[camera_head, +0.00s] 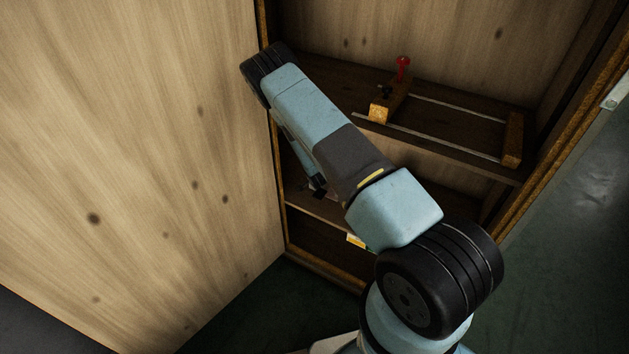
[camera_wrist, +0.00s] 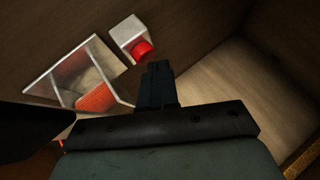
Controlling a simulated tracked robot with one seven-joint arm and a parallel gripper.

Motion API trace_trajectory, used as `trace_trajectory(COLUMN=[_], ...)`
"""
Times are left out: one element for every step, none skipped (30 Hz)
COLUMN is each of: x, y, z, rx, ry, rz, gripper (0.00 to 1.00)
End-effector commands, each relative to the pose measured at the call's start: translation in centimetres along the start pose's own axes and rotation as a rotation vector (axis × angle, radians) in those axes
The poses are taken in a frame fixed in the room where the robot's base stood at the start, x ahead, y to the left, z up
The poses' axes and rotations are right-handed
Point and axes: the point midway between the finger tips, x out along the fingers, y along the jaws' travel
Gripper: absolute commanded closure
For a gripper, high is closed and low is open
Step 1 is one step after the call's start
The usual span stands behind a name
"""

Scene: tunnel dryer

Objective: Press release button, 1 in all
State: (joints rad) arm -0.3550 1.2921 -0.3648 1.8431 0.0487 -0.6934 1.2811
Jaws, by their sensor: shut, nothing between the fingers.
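A red round button (camera_wrist: 144,50) sits on a small pale square box (camera_wrist: 127,36) in the wrist view. It is the only button I see, and I take it for the release button. My gripper (camera_wrist: 157,68) is shut and empty. Its dark fingertips are just below and to the right of the button in the wrist view. They look apart from it, but I cannot tell the depth gap. In the head view my own arm covers most of that part of the cabinet, and the button does not show.
A pale-framed opening (camera_wrist: 63,84) with an orange-red piece (camera_wrist: 98,98) inside is left of the button. A large wooden panel (camera_head: 130,150) stands close on the left.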

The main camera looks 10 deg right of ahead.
Motion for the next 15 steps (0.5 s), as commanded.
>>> trace_trajectory(x=[0.04,0.07,0.09,0.11,0.14,0.16,0.18,0.2,0.23,0.25,0.27,0.3,0.32,0.34,0.37], y=[0.04,0.05,0.07,0.09,0.1,0.12,0.13,0.15,0.17,0.18,0.2,0.22,0.23,0.25,0.27], z=[0.02,0.04,0.06,0.08,0.09,0.11,0.13,0.14,0.17,0.18,0.2,0.22,0.23,0.25,0.27], rx=[0.0,0.0,0.0,0.0,0.0,0.0,0.0,0.0,0.001,0.001,0.001,0.001,0.001,0.001,0.001], ry=[0.0,0.0,0.0,0.0,0.0,0.0,0.0,0.0,0.0,0.0,0.0,0.0,0.0,0.0,0.0], rz=[0.0,0.0,0.0,0.0,0.0,0.0,0.0,0.0,0.0,0.0,0.0,0.0,0.0,0.0,0.0], gripper=[1.0,1.0,1.0,1.0,1.0,1.0,1.0,1.0,1.0,1.0,1.0,1.0,1.0,1.0,1.0])
